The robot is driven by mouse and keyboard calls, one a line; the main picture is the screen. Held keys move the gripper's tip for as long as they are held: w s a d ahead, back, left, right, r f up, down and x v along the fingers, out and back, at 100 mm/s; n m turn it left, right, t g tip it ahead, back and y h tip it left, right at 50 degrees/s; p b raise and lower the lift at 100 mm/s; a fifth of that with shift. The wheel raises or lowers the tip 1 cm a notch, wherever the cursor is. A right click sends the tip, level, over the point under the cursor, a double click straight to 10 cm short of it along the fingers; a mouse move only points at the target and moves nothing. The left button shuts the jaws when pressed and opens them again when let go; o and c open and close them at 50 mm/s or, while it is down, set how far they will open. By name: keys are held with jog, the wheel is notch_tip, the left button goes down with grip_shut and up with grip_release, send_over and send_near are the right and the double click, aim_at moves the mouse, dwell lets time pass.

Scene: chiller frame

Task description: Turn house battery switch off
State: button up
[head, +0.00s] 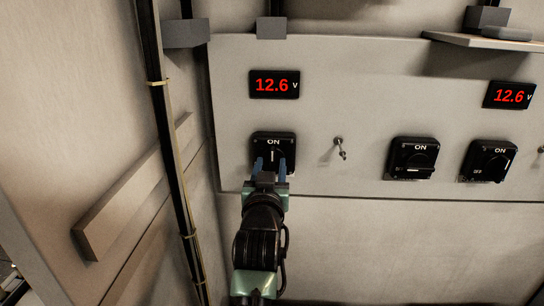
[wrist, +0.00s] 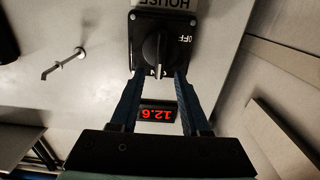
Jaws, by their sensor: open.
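The house battery switch (head: 273,139) is the leftmost black rotary switch on the panel. In the wrist view, which is upside down, its black plate (wrist: 143,20) sits under a partly cut-off HOUSE label (wrist: 178,3). Its knob (wrist: 154,46) points towards the ON mark, with OFF to one side. My gripper (head: 270,164) is in front of the switch, with its blue fingers open and apart. In the wrist view my gripper (wrist: 158,76) has one fingertip on each side of the knob's pointer end. I see no contact, and the ON mark is partly hidden there.
A red 12.6 V display (head: 274,84) is above the switch. A small metal toggle or key (head: 340,148) projects to its right. Further right are two more rotary switches (head: 413,145) and another display (head: 510,95). A cable run (head: 172,130) and side wall stand close on the left.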

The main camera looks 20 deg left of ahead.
aim_at(272, 158)
jog(key=shift+x, duration=1.75)
grip_shut()
